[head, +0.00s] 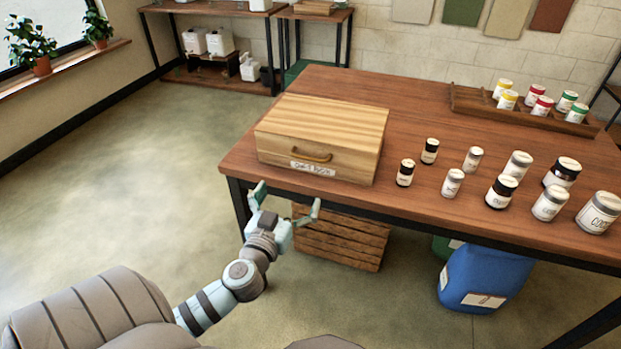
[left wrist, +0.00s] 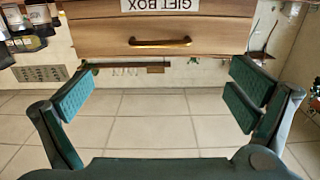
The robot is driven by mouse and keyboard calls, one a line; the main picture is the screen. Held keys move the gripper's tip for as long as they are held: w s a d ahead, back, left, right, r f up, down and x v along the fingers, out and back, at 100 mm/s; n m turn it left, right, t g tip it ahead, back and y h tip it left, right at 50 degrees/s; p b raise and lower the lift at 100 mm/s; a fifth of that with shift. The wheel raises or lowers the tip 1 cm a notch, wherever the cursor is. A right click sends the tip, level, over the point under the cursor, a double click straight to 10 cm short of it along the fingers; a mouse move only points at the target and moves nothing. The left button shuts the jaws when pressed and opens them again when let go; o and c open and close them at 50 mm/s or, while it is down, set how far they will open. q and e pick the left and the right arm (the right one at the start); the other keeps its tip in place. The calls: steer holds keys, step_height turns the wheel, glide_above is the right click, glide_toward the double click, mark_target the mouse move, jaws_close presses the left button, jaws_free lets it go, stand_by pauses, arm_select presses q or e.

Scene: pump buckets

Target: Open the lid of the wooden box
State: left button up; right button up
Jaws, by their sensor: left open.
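The wooden box (head: 322,135) sits on the left end of the brown table with its lid closed. Its front has a brass handle (head: 312,156) and a white label. My left gripper (head: 287,202) is open and empty, below and in front of the table edge, apart from the box. In the left wrist view the box front (left wrist: 165,36) appears beyond the open fingers, with the handle (left wrist: 160,43) between them and the label reading "GIFT BOX" above it. My right gripper does not show.
Several black-and-white and white cans (head: 473,158) stand right of the box on the table (head: 440,120). A wooden tray (head: 475,104) of colored cans is at the back. Below are a slatted crate (head: 340,240) and a blue container (head: 484,277). The floor at left is clear.

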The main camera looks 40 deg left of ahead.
mark_target(309, 159)
arm_select(q)
steer(key=x, duration=0.9)
steer(key=p+x, duration=0.1)
steer(key=x, duration=0.4)
steer(key=shift+r, duration=0.35)
